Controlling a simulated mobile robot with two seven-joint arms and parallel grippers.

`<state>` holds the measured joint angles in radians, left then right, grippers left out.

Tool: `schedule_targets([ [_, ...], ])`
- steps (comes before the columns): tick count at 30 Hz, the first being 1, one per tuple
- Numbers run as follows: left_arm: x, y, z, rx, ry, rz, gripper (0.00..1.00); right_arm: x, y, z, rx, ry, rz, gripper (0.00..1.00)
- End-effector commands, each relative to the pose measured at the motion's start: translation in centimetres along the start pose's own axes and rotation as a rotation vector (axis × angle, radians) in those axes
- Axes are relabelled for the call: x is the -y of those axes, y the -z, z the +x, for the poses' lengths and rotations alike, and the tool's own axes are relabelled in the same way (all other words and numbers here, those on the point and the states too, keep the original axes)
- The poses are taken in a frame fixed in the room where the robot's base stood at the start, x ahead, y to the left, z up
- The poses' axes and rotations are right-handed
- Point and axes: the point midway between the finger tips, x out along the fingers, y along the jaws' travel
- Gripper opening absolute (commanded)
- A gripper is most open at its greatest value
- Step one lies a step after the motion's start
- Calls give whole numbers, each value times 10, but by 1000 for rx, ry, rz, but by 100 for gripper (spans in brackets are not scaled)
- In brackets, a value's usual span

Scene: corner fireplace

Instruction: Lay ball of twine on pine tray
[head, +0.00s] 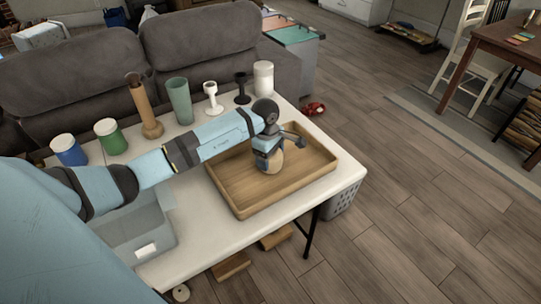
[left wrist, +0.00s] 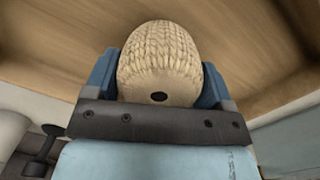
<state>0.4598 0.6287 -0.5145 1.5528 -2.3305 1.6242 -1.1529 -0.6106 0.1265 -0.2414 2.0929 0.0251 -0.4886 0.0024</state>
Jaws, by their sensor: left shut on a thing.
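The ball of twine (left wrist: 160,62) is tan and braided, with a dark hole facing the left wrist camera. My left gripper (left wrist: 163,75) is shut on it, one blue finger on each side. In the head view the ball of twine (head: 271,160) shows below my left gripper (head: 268,150), over the pine tray (head: 232,188). The tray is a shallow rectangular wooden tray on the white table. I cannot tell whether the ball touches the tray floor. My right gripper is not in view.
Along the table's back stand a blue jar (head: 68,150), a green jar (head: 110,136), a wooden vase (head: 146,110), a green tumbler (head: 180,101), white and black candle holders and a white canister (head: 263,80). A grey bin (head: 140,235) stands at left. The rest of the tray looks empty.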

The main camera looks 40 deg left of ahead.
Motion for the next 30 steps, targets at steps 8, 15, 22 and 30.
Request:
schedule_targets([
  [8, 0, 0, 2, -1, -2, 1, 51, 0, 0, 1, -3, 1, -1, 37],
  [15, 0, 0, 2, 0, -1, 1, 100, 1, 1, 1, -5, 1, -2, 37],
  [22, -1, -1, -5, 1, -2, 0, 100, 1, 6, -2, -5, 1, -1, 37],
  [30, -2, 1, -53, -3, -7, 3, 100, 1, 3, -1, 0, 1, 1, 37],
])
